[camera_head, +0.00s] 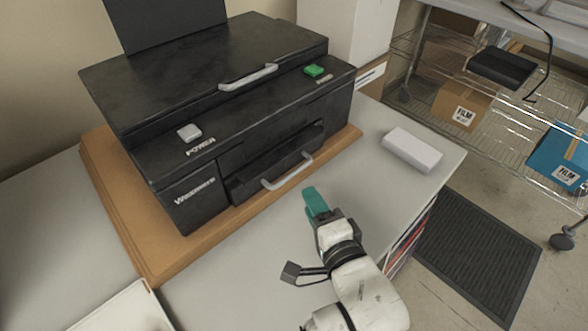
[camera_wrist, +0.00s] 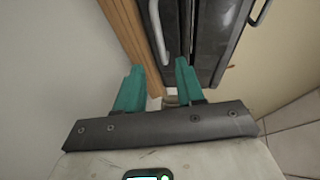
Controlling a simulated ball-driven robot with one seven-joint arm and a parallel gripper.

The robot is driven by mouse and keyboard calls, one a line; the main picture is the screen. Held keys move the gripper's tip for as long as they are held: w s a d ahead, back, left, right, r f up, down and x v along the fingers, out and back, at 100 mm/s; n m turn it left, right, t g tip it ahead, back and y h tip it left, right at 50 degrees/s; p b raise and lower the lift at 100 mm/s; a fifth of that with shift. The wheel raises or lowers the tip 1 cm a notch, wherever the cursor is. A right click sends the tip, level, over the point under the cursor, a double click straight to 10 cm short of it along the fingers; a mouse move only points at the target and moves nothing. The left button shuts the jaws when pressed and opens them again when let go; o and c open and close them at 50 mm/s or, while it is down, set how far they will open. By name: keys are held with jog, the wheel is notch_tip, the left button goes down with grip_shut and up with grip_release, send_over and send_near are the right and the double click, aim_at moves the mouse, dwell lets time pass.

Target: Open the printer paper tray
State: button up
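The black printer (camera_head: 225,100) stands on a brown board at the left in the head view. Its paper tray front (camera_head: 265,168) carries a silver bar handle (camera_head: 287,173) and looks closed. My gripper (camera_head: 308,192), with teal fingers, is just in front of the tray, a little right of the handle. In the wrist view my gripper (camera_wrist: 159,66) is open and empty, with its fingers apart. The tray handle (camera_wrist: 157,34) lies ahead, in line with the gap between the fingertips. I cannot tell exactly how far off it is.
The printer lid has its own silver handle (camera_head: 248,77), above the tray. A green button (camera_head: 314,71) and a grey power button (camera_head: 189,132) sit on the printer. A white box (camera_head: 412,150) lies at the right of the grey counter (camera_head: 240,270). Counter in front is mostly clear.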

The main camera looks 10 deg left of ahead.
aim_at(295, 174)
jog(key=p+x, duration=0.1)
jog(key=x, duration=0.8)
jog(key=shift+w+a, duration=0.15)
jog(key=shift+w, duration=0.05)
jog(key=shift+c, duration=0.4)
grip_shut()
